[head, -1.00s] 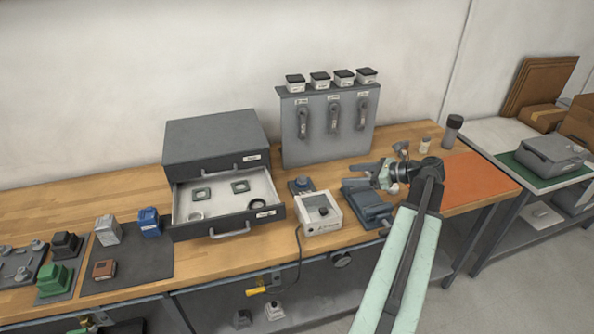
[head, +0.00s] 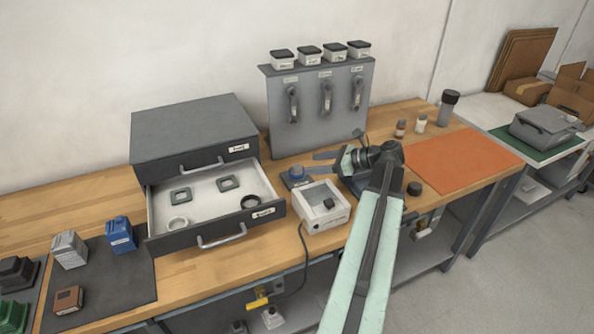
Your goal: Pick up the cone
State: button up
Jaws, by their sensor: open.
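I cannot make out a clear cone shape in the head view. My gripper (head: 318,168) points left with its fingers apart, beside a small blue-topped device (head: 296,174) on the bench. I cannot tell whether the fingers touch it. A small dark round piece (head: 414,188) sits on the bench by the left edge of the orange mat (head: 466,160). My arm hides part of the bench and most of the dark thing beneath the gripper.
An open grey drawer (head: 160,243) holds rings and square frames. A white box with a clear window (head: 322,223) stands before my gripper. A grey panel with handles (head: 310,122) stands behind. Small jars (head: 421,124) and a dark cylinder (head: 448,108) stand at the back. The orange mat is bare.

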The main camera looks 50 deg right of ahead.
aim_at(299, 166)
jog(key=shift+x, duration=0.8)
jog(key=w+f+b, duration=0.1)
jog(key=w+a+f+b, duration=0.1)
jog(key=w, duration=0.1)
jog(key=shift+w+f+b, duration=0.2)
jog(key=shift+f+b, duration=0.05)
jog(key=shift+b, duration=0.05)
jog(key=shift+w+a, duration=0.1)
jog(key=shift+w, duration=0.2)
jog(key=shift+r, duration=0.1)
grip_shut()
